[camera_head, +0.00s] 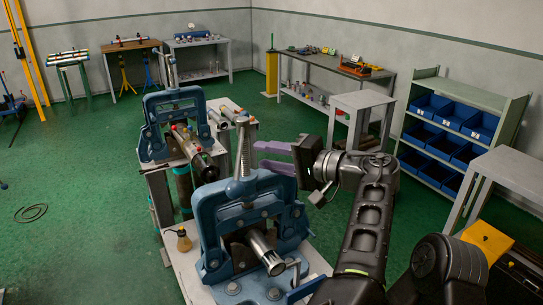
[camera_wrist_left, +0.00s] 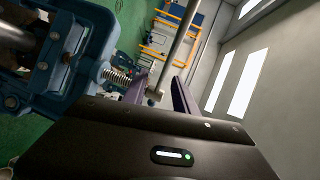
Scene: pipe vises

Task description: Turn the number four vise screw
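The near blue vise (camera_head: 212,215) stands on a bench with a metal pipe (camera_head: 266,252) in its jaws. Its upright screw (camera_head: 243,150) rises from the top of the yoke. In the left wrist view the threaded screw (camera_wrist_left: 116,76) ends at a head crossed by a long grey handle bar (camera_wrist_left: 181,38). My left gripper (camera_head: 258,155) has purple fingers, open and apart, just right of the screw's top. In the left wrist view its fingers (camera_wrist_left: 158,92) lie either side of the bar's end; contact cannot be told. No vise number is readable. My right gripper does not show.
A second blue vise (camera_head: 153,107) stands behind, with pipes beside it. A small brown bottle (camera_head: 184,241) sits on the near bench. A shelf with blue bins (camera_head: 431,106) and side tables stand at the right. Green floor is open at the left.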

